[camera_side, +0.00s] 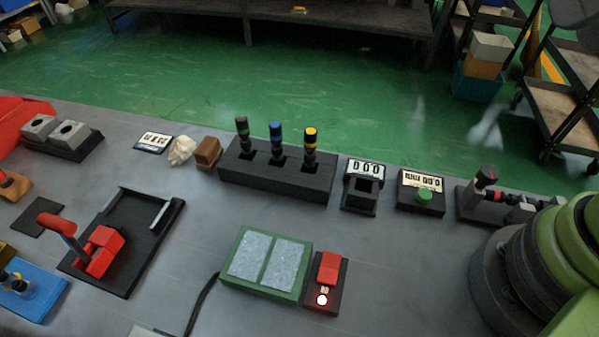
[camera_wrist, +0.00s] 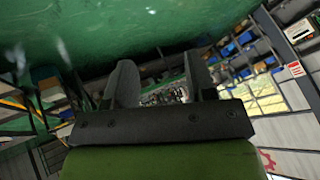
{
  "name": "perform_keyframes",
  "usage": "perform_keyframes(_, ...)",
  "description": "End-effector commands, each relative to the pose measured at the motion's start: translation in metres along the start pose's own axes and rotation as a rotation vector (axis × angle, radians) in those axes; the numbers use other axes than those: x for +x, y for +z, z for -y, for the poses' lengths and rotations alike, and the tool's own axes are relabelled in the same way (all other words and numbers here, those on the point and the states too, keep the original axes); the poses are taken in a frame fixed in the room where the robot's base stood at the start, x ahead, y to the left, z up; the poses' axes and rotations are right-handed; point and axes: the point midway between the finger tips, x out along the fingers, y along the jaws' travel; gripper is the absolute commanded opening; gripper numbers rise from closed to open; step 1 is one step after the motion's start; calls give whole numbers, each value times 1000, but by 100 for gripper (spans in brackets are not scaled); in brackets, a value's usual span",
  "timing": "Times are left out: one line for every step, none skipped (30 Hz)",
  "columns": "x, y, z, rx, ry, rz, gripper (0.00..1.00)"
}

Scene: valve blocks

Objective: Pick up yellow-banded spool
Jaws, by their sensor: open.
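The yellow-banded spool (camera_side: 310,148) stands upright in the right-hand slot of a black rack (camera_side: 270,185) in the side view. A blue-banded spool (camera_side: 277,140) stands in the middle slot and a green-banded spool (camera_side: 242,135) in the left slot. The spools' lower ends are hidden in the rack. My gripper (camera_wrist: 160,80) shows in the wrist view with its two dark fingers apart and nothing between them. The wrist view faces out over the workshop, and no spool shows there. My gripper is outside the side view, so its distance from the spool cannot be told.
Right of the rack stand a black holder with a counter (camera_side: 362,180) and a green-button box (camera_side: 423,193). In front are a green tray with grey pads (camera_side: 270,262) and a red-switch box (camera_side: 327,280). A brown block (camera_side: 207,153) sits left of the rack. Grey table lies bare between.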

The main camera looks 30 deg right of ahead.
Motion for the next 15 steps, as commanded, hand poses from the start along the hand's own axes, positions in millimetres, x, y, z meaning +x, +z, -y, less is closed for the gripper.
perform_keyframes(0, 0, 0, 0, 0, 0, 51)
perform_keyframes(0, 0, 0, -1, 0, 2, 51)
perform_keyframes(0, -2, 1, -5, 1, 7, 51)
perform_keyframes(1, -4, 3, -9, 2, 14, 51)
perform_keyframes(2, -6, 4, -15, 4, 24, 51)
perform_keyframes(4, -11, 8, -26, 7, 42, 51)
perform_keyframes(6, -15, 10, -36, 11, 59, 51)
perform_keyframes(9, -19, 14, -50, 15, 79, 51)
perform_keyframes(14, -27, 20, -70, 22, 107, 51)
perform_keyframes(19, -32, 25, -86, 27, 132, 51)
perform_keyframes(24, -38, 29, -104, 34, 156, 51)
perform_keyframes(32, -45, 37, -128, 42, 188, 51)
perform_keyframes(40, -50, 42, -147, 50, 213, 51)
perform_keyframes(47, -54, 47, -165, 56, 236, 51)
perform_keyframes(58, -59, 54, -190, 66, 269, 51)
